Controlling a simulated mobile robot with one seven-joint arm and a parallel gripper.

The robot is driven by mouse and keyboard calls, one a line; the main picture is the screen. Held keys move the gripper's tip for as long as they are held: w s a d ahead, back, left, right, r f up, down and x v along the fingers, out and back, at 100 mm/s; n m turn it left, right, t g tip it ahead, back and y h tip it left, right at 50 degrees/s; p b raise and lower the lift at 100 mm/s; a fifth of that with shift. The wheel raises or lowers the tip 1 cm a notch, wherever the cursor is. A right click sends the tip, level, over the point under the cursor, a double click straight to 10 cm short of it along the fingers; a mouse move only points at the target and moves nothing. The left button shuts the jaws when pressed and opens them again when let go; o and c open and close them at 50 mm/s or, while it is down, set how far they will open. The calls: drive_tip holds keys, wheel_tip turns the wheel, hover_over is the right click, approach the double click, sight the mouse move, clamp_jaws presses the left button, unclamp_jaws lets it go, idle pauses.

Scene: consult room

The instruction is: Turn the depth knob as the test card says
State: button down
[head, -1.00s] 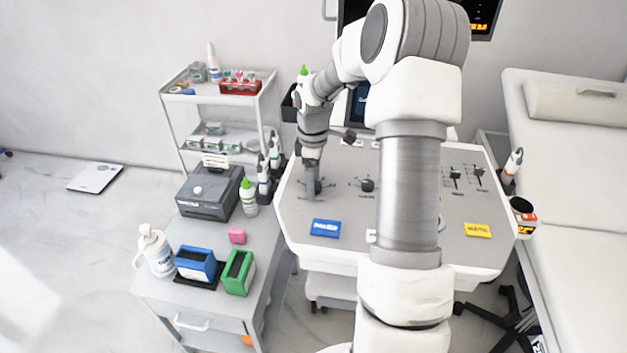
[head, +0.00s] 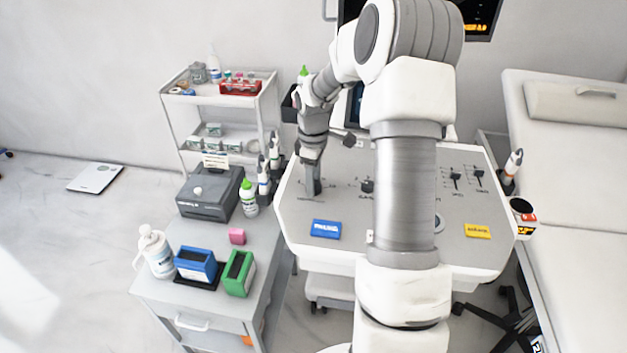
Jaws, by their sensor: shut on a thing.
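The left knob of the grey console (head: 385,215) is almost wholly hidden by my gripper (head: 313,190). My gripper points down on the console's left side, its fingers shut around this knob. The knob's label and setting are too small or too covered to read, so I cannot confirm its name. A second dark knob (head: 367,186) sits to the right, partly beside my arm. A small white card (head: 215,161) stands behind the grey box on the cart; its print is not legible, and I cannot tell if it is the test card.
Bottles, a grey box (head: 209,192) and blue and green holders crowd the cart at left. My arm hides the console's middle.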

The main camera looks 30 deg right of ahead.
drive_tip(key=m, duration=1)
drive_tip(key=shift+m+p, duration=0.3)
drive_tip(key=shift+p, duration=0.1)
drive_tip(key=shift+m, duration=1.8)
drive_tip(key=shift+c, duration=1.4)
unclamp_jaws()
wheel_tip(320, 180, up, 18)
drive_tip(key=p, duration=0.2)
drive_tip(key=shift+f, duration=0.25)
